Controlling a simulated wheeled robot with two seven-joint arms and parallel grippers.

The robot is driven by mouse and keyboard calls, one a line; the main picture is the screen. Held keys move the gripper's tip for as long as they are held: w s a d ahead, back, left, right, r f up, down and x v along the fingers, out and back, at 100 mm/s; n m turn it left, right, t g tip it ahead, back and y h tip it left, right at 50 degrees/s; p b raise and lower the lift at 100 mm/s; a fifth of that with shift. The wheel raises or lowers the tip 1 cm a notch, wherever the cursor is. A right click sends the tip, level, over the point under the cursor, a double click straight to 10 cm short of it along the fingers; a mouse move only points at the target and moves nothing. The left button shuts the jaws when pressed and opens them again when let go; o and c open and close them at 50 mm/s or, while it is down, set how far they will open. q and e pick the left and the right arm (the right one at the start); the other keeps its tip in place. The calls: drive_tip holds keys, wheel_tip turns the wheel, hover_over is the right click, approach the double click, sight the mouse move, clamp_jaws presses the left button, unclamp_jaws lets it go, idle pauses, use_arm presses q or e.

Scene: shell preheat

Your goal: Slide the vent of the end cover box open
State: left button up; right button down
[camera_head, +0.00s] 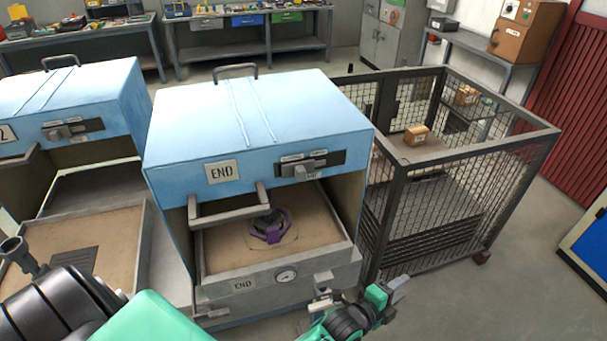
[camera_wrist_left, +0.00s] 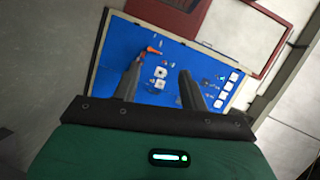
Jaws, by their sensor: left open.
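The end cover box (camera_head: 260,120) is a light blue hood with an END plate, in the middle of the head view. Its vent (camera_head: 311,164) is a dark strip with a grey knob, at the upper right of the front face under two small labels. The labels are too small to read. My left gripper (camera_head: 397,289) is low and to the right of the box, below the vent and apart from it. In the left wrist view its two fingers (camera_wrist_left: 160,76) are spread with nothing between them. My right gripper is not in view.
A purple-handled part (camera_head: 270,226) sits on the tray under the raised hood, behind a front bar handle (camera_head: 228,205). A second blue box (camera_head: 70,105) stands at left. A mesh cage (camera_head: 455,200) stands close at right. Open floor (camera_head: 530,270) lies beyond it.

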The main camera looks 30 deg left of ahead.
use_arm(q)
drive_tip(key=m+g+y, duration=0.1)
drive_tip(key=m, duration=0.2)
drive_tip(key=m+g+y+p, duration=0.2)
drive_tip(key=m+y, duration=0.1)
drive_tip(key=y, duration=1.6)
approach(302, 174)
drive_tip(key=p+x, duration=0.4)
drive_tip(key=x, duration=0.4)
drive_tip(key=shift+w+a, duration=0.25)
drive_tip(key=shift+w+a+f, duration=0.15)
drive_tip(key=shift+w+a, duration=0.15)
drive_tip(key=shift+a, duration=0.05)
drive_tip(key=shift+n, duration=0.3)
clamp_jaws()
